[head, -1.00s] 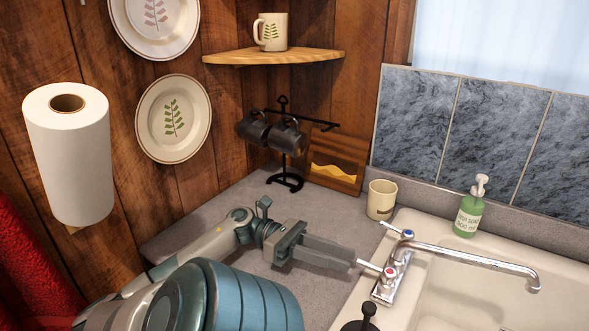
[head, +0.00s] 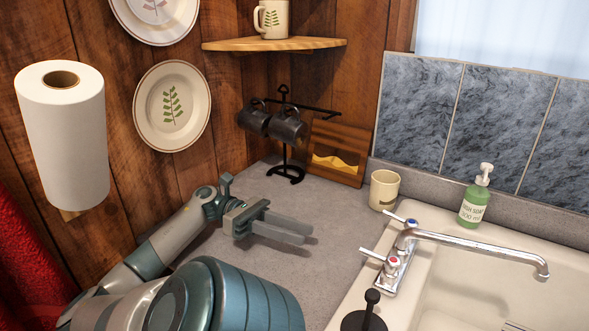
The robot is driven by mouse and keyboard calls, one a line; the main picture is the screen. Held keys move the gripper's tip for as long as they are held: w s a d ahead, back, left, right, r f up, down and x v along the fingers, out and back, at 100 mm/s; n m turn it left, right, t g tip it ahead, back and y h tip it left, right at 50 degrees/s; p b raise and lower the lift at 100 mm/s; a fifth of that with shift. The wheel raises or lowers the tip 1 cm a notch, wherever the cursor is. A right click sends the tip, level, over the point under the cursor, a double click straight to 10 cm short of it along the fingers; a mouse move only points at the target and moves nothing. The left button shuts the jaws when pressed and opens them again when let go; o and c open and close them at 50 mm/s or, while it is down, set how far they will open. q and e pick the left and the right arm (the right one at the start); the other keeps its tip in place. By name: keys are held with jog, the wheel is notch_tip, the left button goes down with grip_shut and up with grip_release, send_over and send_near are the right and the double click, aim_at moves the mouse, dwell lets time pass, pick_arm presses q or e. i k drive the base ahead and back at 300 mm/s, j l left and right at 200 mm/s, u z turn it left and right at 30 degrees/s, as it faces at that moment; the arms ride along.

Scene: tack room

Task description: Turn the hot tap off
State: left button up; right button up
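The chrome faucet (head: 470,246) stands on the left rim of the sink. Its hot tap (head: 393,263) has a red-marked cap and a lever pointing left and slightly back. The cold tap (head: 410,224) behind it has a blue mark, and its lever also points left. I see no water at the spout. My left gripper (head: 308,235) is over the counter, left of the hot tap and clearly apart from it. My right gripper is not in view.
A cream cup (head: 384,189) and a green soap bottle (head: 473,199) stand behind the faucet. A black-handled item (head: 371,303) is in front of it. A mug stand (head: 286,150) is at the back corner. The counter (head: 335,250) between gripper and faucet is clear.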

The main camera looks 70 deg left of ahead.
aim_at(392, 264)
jog(key=k+l, duration=0.1)
jog(key=l, duration=0.3)
jog(key=k+l, duration=0.15)
jog(key=l, duration=0.25)
jog(key=k+l, duration=0.1)
jog(key=l, duration=0.3)
jog(key=k+l, duration=0.1)
jog(key=l, duration=0.35)
jog(key=k+l, duration=0.15)
jog(key=l, duration=0.25)
